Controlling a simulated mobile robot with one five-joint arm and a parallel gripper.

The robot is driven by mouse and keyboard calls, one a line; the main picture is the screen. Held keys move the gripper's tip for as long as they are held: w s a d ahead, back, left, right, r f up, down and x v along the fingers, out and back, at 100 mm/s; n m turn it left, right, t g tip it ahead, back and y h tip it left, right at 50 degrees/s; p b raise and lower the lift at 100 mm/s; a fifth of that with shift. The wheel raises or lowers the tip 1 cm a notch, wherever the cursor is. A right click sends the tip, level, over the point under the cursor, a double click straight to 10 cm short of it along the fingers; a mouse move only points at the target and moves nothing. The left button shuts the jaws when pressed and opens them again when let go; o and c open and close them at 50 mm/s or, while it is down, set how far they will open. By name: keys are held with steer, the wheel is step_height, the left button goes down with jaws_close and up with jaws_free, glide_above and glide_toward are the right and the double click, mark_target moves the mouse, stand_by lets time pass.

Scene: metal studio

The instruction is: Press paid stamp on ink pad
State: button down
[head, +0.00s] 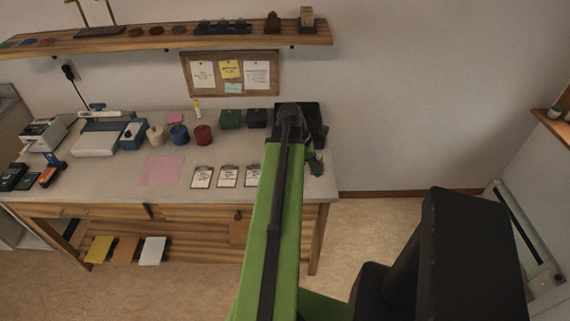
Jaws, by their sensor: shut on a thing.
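My green arm reaches over the right part of the workbench, and my gripper (314,160) is small and partly hidden beside the arm's far end. It is shut on a small dark thing with a bit of red, taken to be the paid stamp; its label cannot be read. A white card lies just under or behind it. I cannot tell whether the stamp touches anything. The ink pad cannot be told for sure: flat dark boxes (13,176) lie at the bench's left end, and a black tray (312,112) at the back right is partly covered by my arm.
Clipboards with white cards (202,177) lie along the bench's front, near a pink sheet (160,170). Cream, blue and red round containers (203,135), a green box (230,119) and a black box (257,118) stand behind. A wooden shelf (150,40) hangs above.

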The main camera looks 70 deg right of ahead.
steer(key=w+a+n, duration=0.1)
steer(key=w+n, duration=0.1)
steer(key=w, duration=0.9)
steer(key=shift+h, duration=0.3)
step_height(320, 180, down, 6)
steer(key=b, duration=0.6)
steer(key=shift+s+a+f, duration=0.15)
steer(key=shift+f, duration=0.1)
steer(key=shift+f+b, duration=0.6)
steer(key=shift+b, duration=0.15)
steer(key=shift+r, duration=0.15)
step_height(320, 180, up, 7)
steer(key=p, duration=0.7)
steer(key=shift+s, duration=0.1)
